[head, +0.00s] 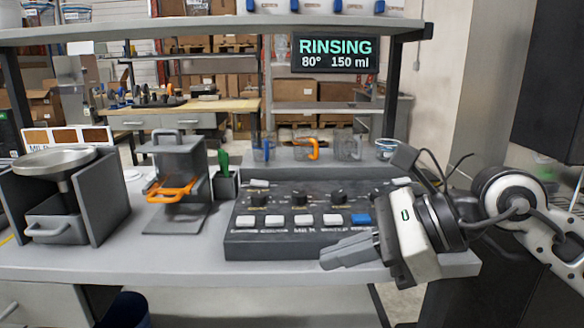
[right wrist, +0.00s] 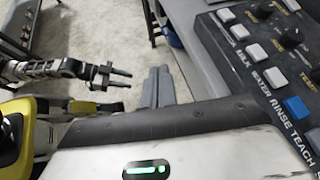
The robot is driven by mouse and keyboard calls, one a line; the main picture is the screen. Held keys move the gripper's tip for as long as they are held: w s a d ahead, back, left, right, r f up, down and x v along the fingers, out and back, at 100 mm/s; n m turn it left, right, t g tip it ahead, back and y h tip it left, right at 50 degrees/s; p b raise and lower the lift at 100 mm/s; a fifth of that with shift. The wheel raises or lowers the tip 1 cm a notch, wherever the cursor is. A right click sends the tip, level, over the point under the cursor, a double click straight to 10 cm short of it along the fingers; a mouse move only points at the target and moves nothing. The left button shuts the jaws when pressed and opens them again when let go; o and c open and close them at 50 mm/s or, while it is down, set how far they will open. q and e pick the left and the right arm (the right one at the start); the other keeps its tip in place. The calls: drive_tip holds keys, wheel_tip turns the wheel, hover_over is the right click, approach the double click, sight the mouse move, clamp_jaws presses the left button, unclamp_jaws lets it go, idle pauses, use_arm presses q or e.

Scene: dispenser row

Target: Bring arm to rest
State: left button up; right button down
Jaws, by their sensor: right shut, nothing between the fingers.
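My right gripper (head: 328,261) is at the front edge of the counter in the head view, just in front of the button panel (head: 262,245). Its grey fingers point left and are closed together with nothing between them. The closed fingers (right wrist: 160,74) also show in the right wrist view, over the floor beside the counter. My left gripper (right wrist: 128,79) shows in the right wrist view at the left, over the floor, with a gap between its two fingers and nothing in it. It is not in the head view.
The panel has white buttons, one blue button (head: 361,219) and black knobs. A press with an orange handle (head: 172,190) and a stand with a round pan (head: 52,160) are further left. Glass mugs (head: 349,147) stand behind. A screen (head: 336,53) reads RINSING.

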drive_tip(key=s+a+r+m+g+y+p, duration=0.1)
drive_tip(key=s+a+r+m+y+p, duration=0.1)
drive_tip(key=s+a+m+y, duration=0.45)
drive_tip(key=w+d+f+n+t+h+p, duration=0.15)
drive_tip(key=d+f+n+t+h, duration=0.3)
drive_tip(key=n, duration=0.75)
drive_tip(key=w+d+f+n+t+h, duration=0.25)
drive_tip(key=f+n+t, duration=0.35)
drive_tip(key=n, duration=0.6)
drive_tip(key=w+d+f+n+t+h, duration=0.2)
drive_tip(key=d+f+n+t+h, duration=0.35)
drive_tip(key=n, duration=0.65)
drive_tip(key=s+d+f+m+g+h+p, duration=0.1)
drive_tip(key=s+f+m+g+h, duration=0.1)
drive_tip(key=s+f+m+g, duration=0.5)
drive_tip(key=s+f+m, duration=0.1)
drive_tip(key=s+f, duration=0.3)
drive_tip(key=f, duration=0.4)
drive_tip(key=shift+s+d+f, duration=0.2)
drive_tip(key=shift+s+d, duration=0.05)
drive_tip(key=shift+d, duration=0.05)
